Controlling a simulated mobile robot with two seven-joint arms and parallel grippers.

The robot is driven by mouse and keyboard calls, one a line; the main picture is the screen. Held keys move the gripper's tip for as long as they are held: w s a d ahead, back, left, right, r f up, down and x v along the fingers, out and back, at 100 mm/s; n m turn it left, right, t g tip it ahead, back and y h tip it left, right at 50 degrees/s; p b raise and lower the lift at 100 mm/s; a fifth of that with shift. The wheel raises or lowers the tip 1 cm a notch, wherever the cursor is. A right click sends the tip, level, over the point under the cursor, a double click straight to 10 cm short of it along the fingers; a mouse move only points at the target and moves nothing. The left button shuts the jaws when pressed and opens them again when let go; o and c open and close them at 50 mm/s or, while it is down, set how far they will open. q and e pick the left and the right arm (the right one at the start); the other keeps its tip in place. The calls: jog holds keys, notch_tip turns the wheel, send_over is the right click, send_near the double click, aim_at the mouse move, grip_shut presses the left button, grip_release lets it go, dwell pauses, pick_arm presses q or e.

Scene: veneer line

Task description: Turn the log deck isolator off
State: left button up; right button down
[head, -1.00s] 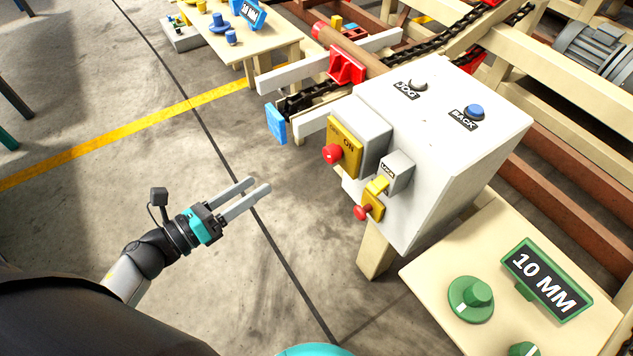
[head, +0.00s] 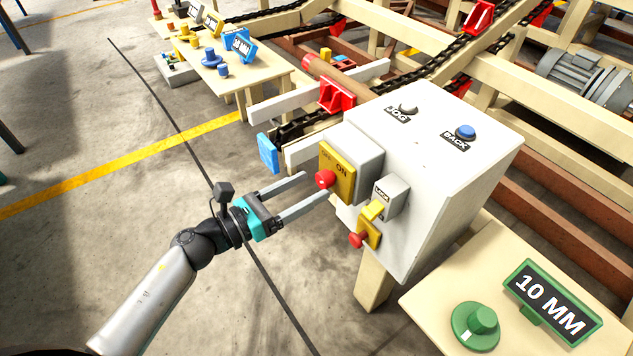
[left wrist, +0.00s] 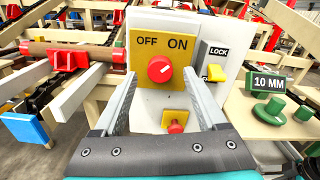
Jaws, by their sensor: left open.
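The isolator is a red knob (head: 324,179) on a yellow plate (head: 338,172) on the side of a white control box (head: 435,150). In the left wrist view the red knob (left wrist: 160,69) sits below the words OFF and ON, and its pale mark points up and right towards ON. My left gripper (head: 317,188) is open, its two fingers pointing at the knob. In the wrist view the knob appears between the fingers, apart from both; the exact gap in depth is unclear. My right gripper is not in view.
Beside the plate is a LOCK box with a yellow tab (head: 373,210), and below it a smaller red knob (head: 357,240). JOG (head: 407,109) and BACK (head: 465,132) buttons are on top. A green dial (head: 475,326) stands on the front table. The floor at left is clear.

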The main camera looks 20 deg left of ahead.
aim_at(326, 179)
pick_arm(q)
jog(key=shift+x, duration=1.45)
grip_shut()
